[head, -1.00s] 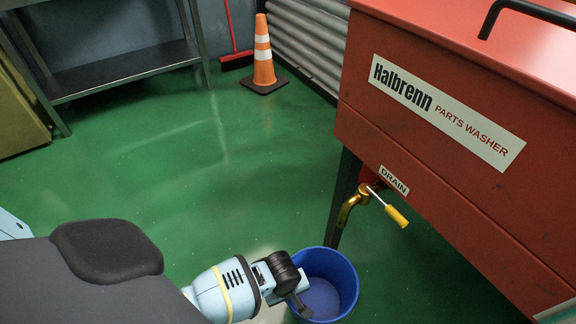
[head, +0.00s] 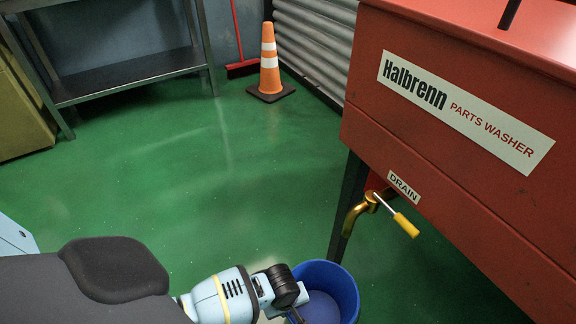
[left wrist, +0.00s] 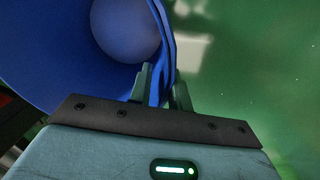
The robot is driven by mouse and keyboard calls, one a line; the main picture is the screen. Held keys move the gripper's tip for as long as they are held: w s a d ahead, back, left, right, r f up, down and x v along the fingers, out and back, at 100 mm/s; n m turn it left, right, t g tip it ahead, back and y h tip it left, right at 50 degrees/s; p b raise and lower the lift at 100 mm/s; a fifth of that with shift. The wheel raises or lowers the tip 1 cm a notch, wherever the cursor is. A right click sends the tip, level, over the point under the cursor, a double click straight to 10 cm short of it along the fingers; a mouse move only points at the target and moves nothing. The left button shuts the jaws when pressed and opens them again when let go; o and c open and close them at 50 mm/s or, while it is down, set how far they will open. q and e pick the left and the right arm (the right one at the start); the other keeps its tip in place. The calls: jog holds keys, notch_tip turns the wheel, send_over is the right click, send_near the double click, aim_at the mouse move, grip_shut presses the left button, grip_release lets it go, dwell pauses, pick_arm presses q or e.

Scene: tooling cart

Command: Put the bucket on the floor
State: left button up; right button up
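The blue bucket (head: 341,282) is at the lower middle of the head view, open side up, partly cut off by the bottom edge. It is just below and left of the drain tap (head: 375,203). My left gripper (head: 297,310) reaches its left rim. In the left wrist view, the fingers (left wrist: 162,88) straddle the bucket wall (left wrist: 115,80), one inside and one outside, and look closed on it. The bucket's base is hidden, so I cannot tell whether it touches the floor (head: 200,190). My right gripper is not in view.
The red parts washer (head: 450,165) fills the right side, with a dark leg (head: 347,205) close behind the bucket. An orange cone (head: 269,65), a red broom (head: 241,68) and a metal shelf (head: 130,75) stand at the back. The green floor between is clear.

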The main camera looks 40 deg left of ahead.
pick_arm(q)
jog(key=shift+o, duration=0.2)
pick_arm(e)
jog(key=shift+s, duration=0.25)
